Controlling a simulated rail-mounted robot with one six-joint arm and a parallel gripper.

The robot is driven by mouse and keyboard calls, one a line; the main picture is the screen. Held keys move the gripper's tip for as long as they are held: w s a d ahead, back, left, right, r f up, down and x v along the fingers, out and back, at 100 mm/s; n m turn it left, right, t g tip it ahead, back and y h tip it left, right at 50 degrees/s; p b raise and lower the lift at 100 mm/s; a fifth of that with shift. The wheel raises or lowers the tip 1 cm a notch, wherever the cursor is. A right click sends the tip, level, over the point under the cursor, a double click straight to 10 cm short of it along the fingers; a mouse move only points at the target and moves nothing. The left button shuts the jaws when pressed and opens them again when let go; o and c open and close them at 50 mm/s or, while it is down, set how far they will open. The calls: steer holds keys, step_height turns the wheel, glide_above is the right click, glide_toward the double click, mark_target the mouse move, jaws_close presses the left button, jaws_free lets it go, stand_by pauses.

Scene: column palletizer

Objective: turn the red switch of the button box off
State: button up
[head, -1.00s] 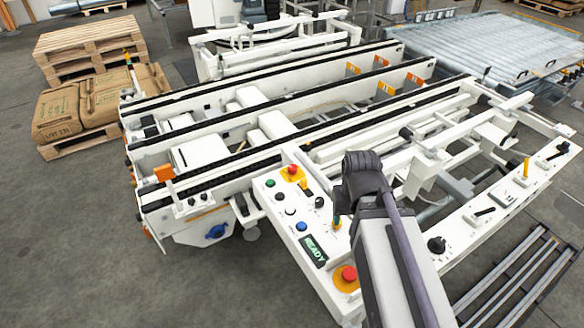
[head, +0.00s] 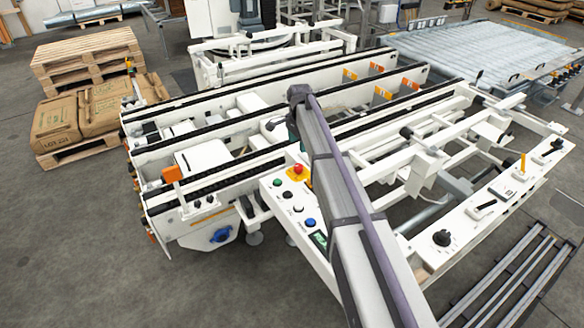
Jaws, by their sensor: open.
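The button box is a white sloping panel (head: 268,190) in the middle of the head view, at the near side of the conveyor frame. A red knob (head: 298,168) on an orange-yellow base stands at its far end. I cannot tell its switch position. Near it are a green button (head: 277,183), black buttons (head: 287,195), a white one (head: 298,209) and a blue one (head: 310,222).
White conveyor rails with black chains run behind the panel. A second white control panel (head: 465,228) lies at the right. Pallets (head: 88,60) and brown sacks (head: 57,125) stand at the left. The grey floor at front left is clear.

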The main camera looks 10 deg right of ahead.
mark_target(299, 166)
step_height(299, 166, down, 11)
steer(key=b, duration=1.1)
steer(key=shift+r, duration=0.1)
steer(key=c, duration=0.9)
